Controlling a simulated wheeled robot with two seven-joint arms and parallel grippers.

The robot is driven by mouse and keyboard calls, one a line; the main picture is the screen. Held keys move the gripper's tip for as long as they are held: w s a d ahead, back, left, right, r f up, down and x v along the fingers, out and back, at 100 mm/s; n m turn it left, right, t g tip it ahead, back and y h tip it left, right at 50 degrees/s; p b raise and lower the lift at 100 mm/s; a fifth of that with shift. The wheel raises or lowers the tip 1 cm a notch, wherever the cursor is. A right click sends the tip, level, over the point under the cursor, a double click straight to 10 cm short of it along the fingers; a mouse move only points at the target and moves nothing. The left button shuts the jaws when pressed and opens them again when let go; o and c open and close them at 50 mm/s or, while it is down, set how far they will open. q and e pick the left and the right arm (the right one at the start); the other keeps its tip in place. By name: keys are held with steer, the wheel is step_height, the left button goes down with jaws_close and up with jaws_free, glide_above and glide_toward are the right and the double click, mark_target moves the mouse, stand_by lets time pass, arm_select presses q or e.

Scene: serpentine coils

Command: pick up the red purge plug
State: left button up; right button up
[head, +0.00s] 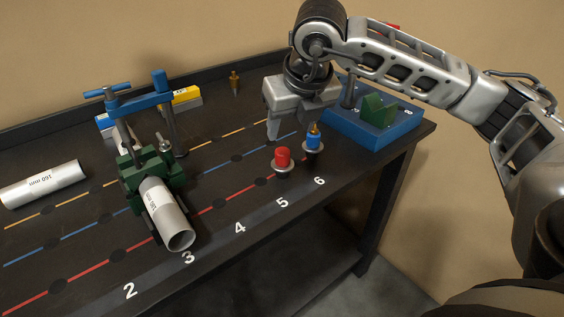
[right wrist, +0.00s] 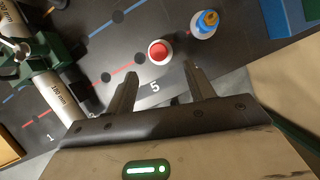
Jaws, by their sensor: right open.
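The red purge plug (head: 283,157) stands upright in a small metal collar on the dark bench, near the number 5. In the right wrist view the red plug (right wrist: 159,52) lies just beyond the fingertips, between their lines. My right gripper (head: 290,125) hangs above and behind the plug in the head view. In the right wrist view the gripper (right wrist: 160,73) is open, with nothing between its fingers. My left gripper is not in view.
A blue plug with a brass tip (head: 314,138) stands close right of the red one. A blue block with a green cradle (head: 372,125) sits at the bench's right end. A green clamp (head: 133,170) holds a grey pipe (head: 168,215) on the left. Another pipe (head: 40,185) lies farther left.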

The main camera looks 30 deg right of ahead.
mark_target(283, 151)
steer(key=p+x, duration=0.1)
steer(key=x, duration=0.8)
steer(key=shift+f, duration=0.25)
steer(key=c, duration=0.8)
